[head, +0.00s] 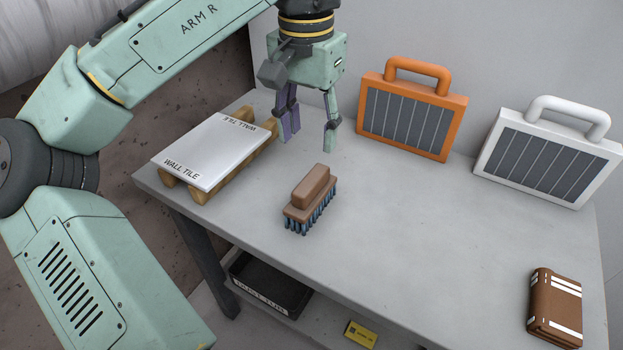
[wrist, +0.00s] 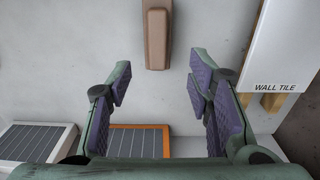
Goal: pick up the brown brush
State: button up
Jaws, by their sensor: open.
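The brown brush (head: 311,198) lies on the grey table, bristles down, with its brown handle block on top and blue bristles below. In the wrist view the brush (wrist: 157,38) shows at the top centre, beyond the fingertips and roughly between their lines. My gripper (head: 309,143) is open and empty, pointing down above the table, behind the brush in the head view. Its two purple-padded fingers (wrist: 160,82) are spread apart in the wrist view, and neither touches the brush.
A white wall tile (head: 213,150) rests on wooden supports to the left. An orange panel case (head: 411,110) and a white one (head: 548,152) stand at the back. A brown bundle (head: 554,307) lies at front right. A black bin (head: 268,285) sits below. The table's middle is clear.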

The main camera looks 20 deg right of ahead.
send_over(311, 179)
jog(key=f, duration=0.5)
jog(key=shift+a, duration=0.3)
jog(key=shift+d+f+p, duration=0.15)
jog(key=shift+f+p, duration=0.05)
jog(key=shift+f, duration=1.25)
jog(key=shift+d+f+p, duration=0.15)
jog(key=shift+f, duration=1.3)
jog(key=shift+c, duration=0.4)
grip_shut()
